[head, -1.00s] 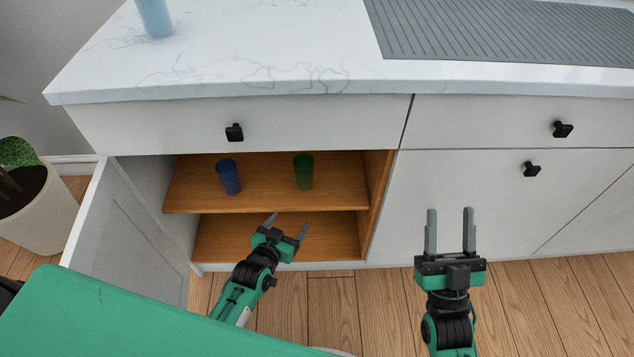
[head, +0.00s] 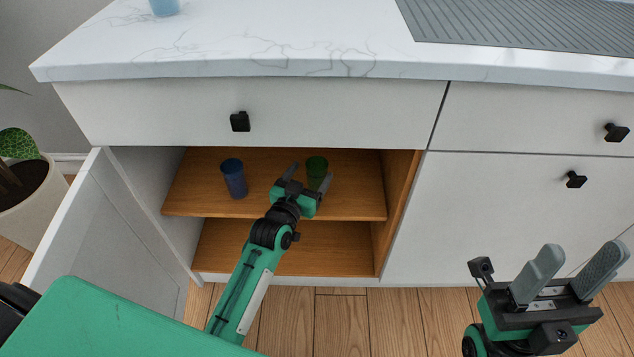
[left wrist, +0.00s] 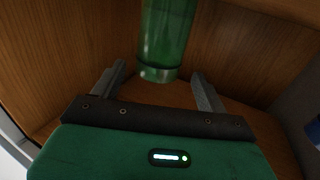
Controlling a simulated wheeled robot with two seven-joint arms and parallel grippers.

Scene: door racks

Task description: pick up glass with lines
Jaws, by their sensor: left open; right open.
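A green glass (head: 316,168) stands on the upper wooden shelf in the open cabinet. It shows large in the left wrist view (left wrist: 167,40), just beyond the fingertips. My left gripper (head: 308,177) is open in front of the green glass, with its fingers to either side; I cannot tell whether they touch it. A blue glass (head: 234,178) stands to the left on the same shelf, and a bit of blue shows at the right edge of the left wrist view. Lines on either glass are too small to tell. My right gripper (head: 583,270) is open and empty, out in front of the closed cabinet.
The cabinet door (head: 110,235) stands open on the left. A potted plant (head: 22,185) stands at far left.

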